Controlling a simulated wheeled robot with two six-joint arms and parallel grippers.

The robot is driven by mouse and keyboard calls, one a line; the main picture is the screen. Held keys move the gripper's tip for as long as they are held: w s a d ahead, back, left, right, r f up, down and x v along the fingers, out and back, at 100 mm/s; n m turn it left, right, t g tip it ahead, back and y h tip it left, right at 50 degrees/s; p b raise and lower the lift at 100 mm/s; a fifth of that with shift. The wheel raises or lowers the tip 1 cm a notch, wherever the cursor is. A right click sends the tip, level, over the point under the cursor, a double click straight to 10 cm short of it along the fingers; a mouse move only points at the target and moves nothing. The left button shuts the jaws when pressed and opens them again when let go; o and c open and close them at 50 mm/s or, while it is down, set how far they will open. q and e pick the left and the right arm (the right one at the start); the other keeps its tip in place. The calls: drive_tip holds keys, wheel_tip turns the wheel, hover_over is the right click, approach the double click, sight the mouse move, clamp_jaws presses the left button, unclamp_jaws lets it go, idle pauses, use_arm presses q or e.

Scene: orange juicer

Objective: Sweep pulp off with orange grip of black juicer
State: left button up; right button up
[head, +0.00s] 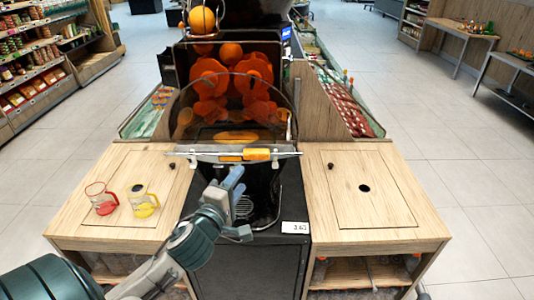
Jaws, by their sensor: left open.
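The black juicer (181,66) stands in the middle of the head view, with orange inner parts behind a clear curved cover (275,98). A light bar runs along the cover's lower edge. The orange grip (257,154) sits on this bar, right of its middle, with a smaller orange piece to its left. My left gripper (239,180) is open and empty, just below the bar and in front of the juicer's dark lower part. It appears apart from the grip. I cannot make out pulp clearly. My right gripper is not in view.
The right wooden counter (375,215) has a round dark hole and is otherwise mostly clear. A price tag (295,227) sits on the black front ledge.

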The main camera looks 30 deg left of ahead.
sight(255, 158)
use_arm(q)
drive_tip(key=w+p, duration=0.1)
drive_tip(key=w, duration=0.2)
drive_tip(key=w+a+p, duration=0.1)
drive_tip(key=w, duration=0.2)
drive_tip(key=w+p, duration=0.2)
drive_tip(key=w, duration=0.1)
drive_tip(key=shift+a+r, duration=0.2)
drive_tip(key=shift+a, duration=0.1)
drive_tip(key=shift+w, duration=0.3)
drive_tip(key=shift+w+a+f, duration=0.1)
drive_tip(key=shift+w, duration=0.1)
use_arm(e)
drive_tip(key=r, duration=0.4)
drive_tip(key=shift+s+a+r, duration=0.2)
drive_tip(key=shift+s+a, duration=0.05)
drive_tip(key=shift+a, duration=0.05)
use_arm(q)
drive_tip(key=c, duration=0.9)
clamp_jaws()
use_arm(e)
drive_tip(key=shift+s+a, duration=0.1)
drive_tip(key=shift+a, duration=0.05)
